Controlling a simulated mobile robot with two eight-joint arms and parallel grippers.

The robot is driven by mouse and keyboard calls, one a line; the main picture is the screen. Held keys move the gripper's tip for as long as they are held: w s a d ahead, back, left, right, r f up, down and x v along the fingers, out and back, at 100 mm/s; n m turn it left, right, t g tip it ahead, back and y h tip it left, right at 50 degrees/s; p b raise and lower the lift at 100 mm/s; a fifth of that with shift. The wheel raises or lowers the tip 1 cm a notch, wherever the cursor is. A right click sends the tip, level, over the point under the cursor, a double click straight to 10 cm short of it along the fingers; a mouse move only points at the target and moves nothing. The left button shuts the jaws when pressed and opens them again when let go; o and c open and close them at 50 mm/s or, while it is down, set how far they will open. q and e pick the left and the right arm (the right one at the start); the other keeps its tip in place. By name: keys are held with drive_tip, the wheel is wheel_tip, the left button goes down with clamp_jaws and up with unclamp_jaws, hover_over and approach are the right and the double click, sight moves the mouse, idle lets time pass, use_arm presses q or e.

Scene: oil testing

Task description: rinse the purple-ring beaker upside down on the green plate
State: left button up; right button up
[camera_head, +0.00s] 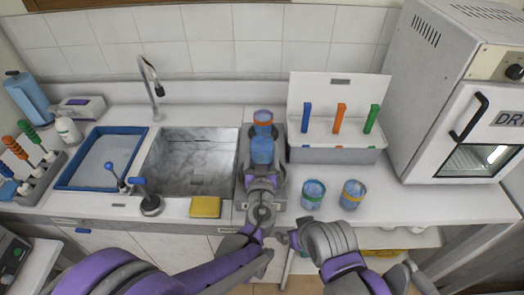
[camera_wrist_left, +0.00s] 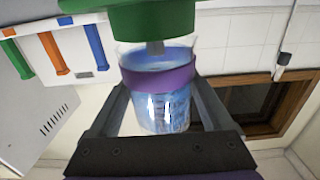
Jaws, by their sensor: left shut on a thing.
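The purple-ring beaker (camera_wrist_left: 160,105) is clear with a blue tint and sits between the fingers of my left gripper (camera_wrist_left: 158,110). The left wrist view is inverted, so the beaker is mouth down. Its mouth is at the green plate (camera_wrist_left: 150,18), with a short grey nozzle inside. I cannot tell whether the rim rests fully on the plate. In the head view the blue beaker (camera_head: 262,149) shows above my left gripper (camera_head: 262,178) on the grey rinsing stand; its ring and the green plate are hidden there. My right gripper (camera_head: 287,238) is low and near the counter's front edge, its fingers unclear.
A blue item with an orange band (camera_head: 263,117) is just behind. A green-ring beaker (camera_head: 313,193) and an orange-ring beaker (camera_head: 352,193) stand to the right. A sink (camera_head: 190,165), yellow sponge (camera_head: 206,207) and blue-rimmed tray (camera_head: 62,183) are left; a colour-handled box (camera_head: 335,156) is behind right.

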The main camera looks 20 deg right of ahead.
use_arm(q)
drive_tip(key=c, duration=0.4)
drive_tip(key=shift+o, duration=0.2)
